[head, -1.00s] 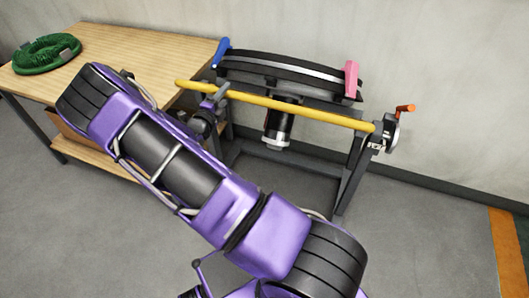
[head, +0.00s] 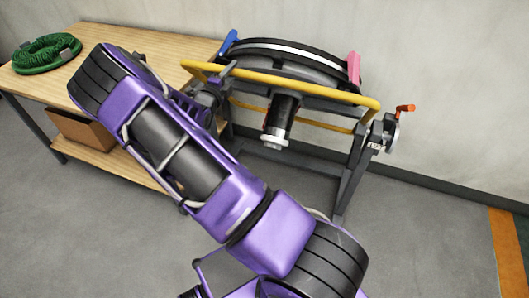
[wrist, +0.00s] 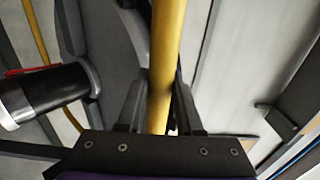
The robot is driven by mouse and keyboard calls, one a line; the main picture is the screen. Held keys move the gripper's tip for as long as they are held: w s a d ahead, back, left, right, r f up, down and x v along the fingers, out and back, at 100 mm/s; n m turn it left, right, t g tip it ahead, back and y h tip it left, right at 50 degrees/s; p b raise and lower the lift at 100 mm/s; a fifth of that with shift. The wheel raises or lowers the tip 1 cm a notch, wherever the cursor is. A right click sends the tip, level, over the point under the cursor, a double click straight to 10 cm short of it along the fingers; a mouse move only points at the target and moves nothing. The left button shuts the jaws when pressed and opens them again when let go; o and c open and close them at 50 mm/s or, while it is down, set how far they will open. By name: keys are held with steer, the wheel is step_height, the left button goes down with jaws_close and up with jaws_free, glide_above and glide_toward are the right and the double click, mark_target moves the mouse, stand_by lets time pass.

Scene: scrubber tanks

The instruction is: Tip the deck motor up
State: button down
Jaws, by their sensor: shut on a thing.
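The deck (head: 300,62) is a round black disc with a silver band, held tilted in a dark stand. The deck motor (head: 282,118), a black cylinder with a silver lower end, hangs beneath it. It also shows at the left of the wrist view (wrist: 45,95). A yellow tube frame (head: 300,86) loops around the deck's lower side. My gripper (wrist: 157,92) is shut on the yellow tube, with one finger on each side. In the head view, my gripper (head: 222,74) is at the tube's left part, partly hidden by my arm.
A blue clamp (head: 229,42) and a pink clamp (head: 354,68) sit at the deck's edges. An orange-handled crank (head: 404,109) is at the stand's right. A wooden table (head: 150,45) with a green coil (head: 47,53) stands left. Floor to the right is clear.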

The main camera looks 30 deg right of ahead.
steer(key=shift+r, duration=0.2)
glide_toward(248, 46)
steer(key=shift+w+d+r, duration=0.35)
steer(key=shift+w+d, duration=0.05)
steer(key=shift+d, duration=0.15)
steer(key=shift+w+d+r, duration=0.35)
steer(key=shift+d+r, duration=0.05)
steer(key=shift+d, duration=0.15)
steer(key=x, duration=0.2)
steer(key=r+x, duration=0.1)
steer(key=x, duration=0.4)
steer(key=shift+r, duration=0.35)
steer(key=b+x, duration=0.1)
steer(key=x, duration=0.6)
steer(key=shift+w+d, duration=0.15)
steer(key=shift+w, duration=0.05)
